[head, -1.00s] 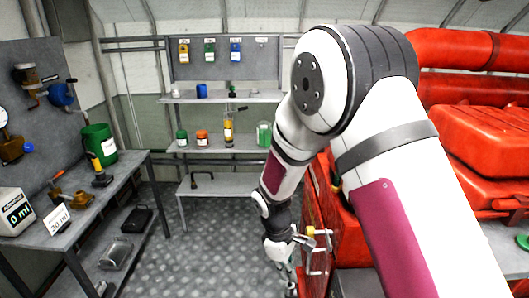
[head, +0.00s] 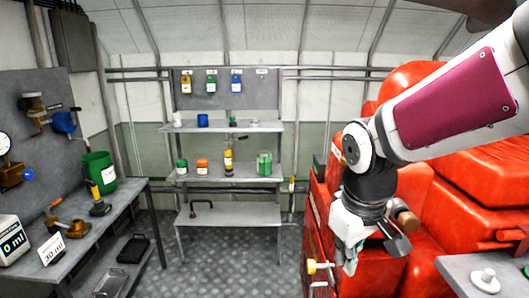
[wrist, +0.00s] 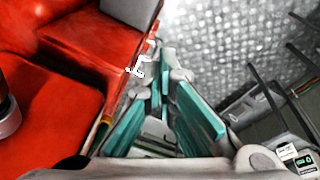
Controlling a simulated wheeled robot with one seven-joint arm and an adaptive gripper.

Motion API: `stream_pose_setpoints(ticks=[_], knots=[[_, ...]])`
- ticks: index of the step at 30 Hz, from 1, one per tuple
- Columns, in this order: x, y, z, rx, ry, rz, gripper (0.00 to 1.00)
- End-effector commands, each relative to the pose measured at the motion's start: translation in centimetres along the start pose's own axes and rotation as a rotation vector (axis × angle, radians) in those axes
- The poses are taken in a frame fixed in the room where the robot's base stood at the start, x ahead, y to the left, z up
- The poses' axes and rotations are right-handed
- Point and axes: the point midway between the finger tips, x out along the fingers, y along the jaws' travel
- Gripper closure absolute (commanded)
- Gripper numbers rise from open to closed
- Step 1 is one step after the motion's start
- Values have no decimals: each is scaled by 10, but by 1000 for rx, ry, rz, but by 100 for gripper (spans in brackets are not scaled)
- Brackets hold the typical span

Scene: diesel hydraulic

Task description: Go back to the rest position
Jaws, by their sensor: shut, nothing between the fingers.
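My gripper (head: 349,262) hangs below my wrist at the right of the head view, in front of the red machine (head: 412,205). Its fingers point down and are shut with nothing between them. In the wrist view my gripper (wrist: 171,88) shows its teal finger pads, with the red machine (wrist: 70,75) close at the left and the patterned floor (wrist: 225,50) beyond. My arm reaches in from the upper right of the head view and bends down at the wrist.
A grey surface (head: 455,270) with a pale knob (head: 486,279) is at lower right. A workbench (head: 105,228) stands left, shelves (head: 228,215) at the back. The floor (head: 215,255) between is clear.

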Motion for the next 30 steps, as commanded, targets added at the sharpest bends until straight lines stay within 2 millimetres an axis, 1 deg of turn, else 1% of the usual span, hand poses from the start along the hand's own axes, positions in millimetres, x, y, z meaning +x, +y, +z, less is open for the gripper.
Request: stream_pose_setpoints(ticks=[1,6,9,12,15,18,21,30], knots=[[-16,2,11,47,32,6,100],[-54,3,49,197,115,16,100],[-71,0,72,281,164,20,100],[-84,-4,92,356,208,23,100],[-91,-8,108,415,242,23,100],[-95,-11,118,452,266,23,100],[-97,-13,123,471,276,23,100],[-97,-13,124,475,277,22,100]])
